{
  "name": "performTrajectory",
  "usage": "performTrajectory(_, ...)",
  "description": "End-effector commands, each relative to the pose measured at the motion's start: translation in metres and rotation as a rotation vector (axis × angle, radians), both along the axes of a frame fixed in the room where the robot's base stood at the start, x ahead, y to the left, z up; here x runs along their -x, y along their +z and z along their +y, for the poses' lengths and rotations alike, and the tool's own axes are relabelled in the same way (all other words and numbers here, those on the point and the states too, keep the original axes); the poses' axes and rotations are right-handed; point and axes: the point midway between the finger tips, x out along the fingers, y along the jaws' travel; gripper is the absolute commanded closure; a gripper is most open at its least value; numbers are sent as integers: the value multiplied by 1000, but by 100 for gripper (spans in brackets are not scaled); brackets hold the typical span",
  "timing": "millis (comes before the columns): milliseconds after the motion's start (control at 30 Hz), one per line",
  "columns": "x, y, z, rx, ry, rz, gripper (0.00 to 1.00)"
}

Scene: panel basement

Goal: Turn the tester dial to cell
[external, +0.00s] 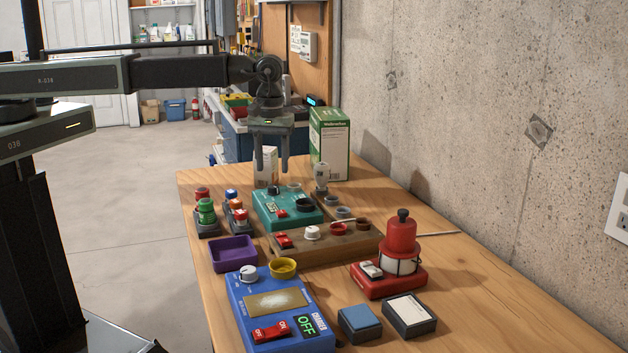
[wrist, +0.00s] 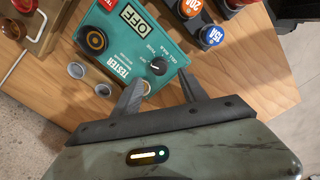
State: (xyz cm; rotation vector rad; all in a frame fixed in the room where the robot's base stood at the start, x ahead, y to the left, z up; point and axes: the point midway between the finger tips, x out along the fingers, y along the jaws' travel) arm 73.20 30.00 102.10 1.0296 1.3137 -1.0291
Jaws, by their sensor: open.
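The tester (external: 298,219) is a teal box on the wooden table in the external view, and it also shows in the wrist view (wrist: 124,45). Its dial (wrist: 158,66) is a small black knob near the "CELL" and "BULB" lettering; it shows in the external view near the box's far edge (external: 273,190). My gripper (external: 270,171) is open and empty, pointing down above the far side of the tester. In the wrist view its fingers (wrist: 162,92) are spread, with the dial just beyond and between them. The dial's exact setting is too small to read.
A wooden board with a red switch and white knob (external: 311,233) lies in front of the tester. A blue charger box (external: 262,317), purple tray (external: 233,252), red lantern (external: 402,240) and green carton (external: 330,143) stand around.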

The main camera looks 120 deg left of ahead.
Motion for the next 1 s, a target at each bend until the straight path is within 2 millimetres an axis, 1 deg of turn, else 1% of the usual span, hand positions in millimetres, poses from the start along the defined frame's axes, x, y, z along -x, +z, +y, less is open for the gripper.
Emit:
performTrajectory(33, 0, -19, 0, 0, 0, 0, 50)
performTrajectory(100, 0, -32, 0, 0, -1, 0, 50)
performTrajectory(233, 0, -52, 0, 0, -1, 0, 50)
performTrajectory(333, 0, -57, 0, 0, -1, 0, 50)
performTrajectory(567, 0, -54, -1, 0, -1, 0, 50)
performTrajectory(600, 0, -54, -1, 0, -1, 0, 55)
performTrajectory(667, 0, -54, -1, 0, -1, 0, 72)
performTrajectory(700, 0, -54, -1, 0, -1, 0, 83)
performTrajectory(767, 0, -54, -1, 0, -1, 0, 100)
performTrajectory(1000, 0, -54, -1, 0, -11, 0, 100)
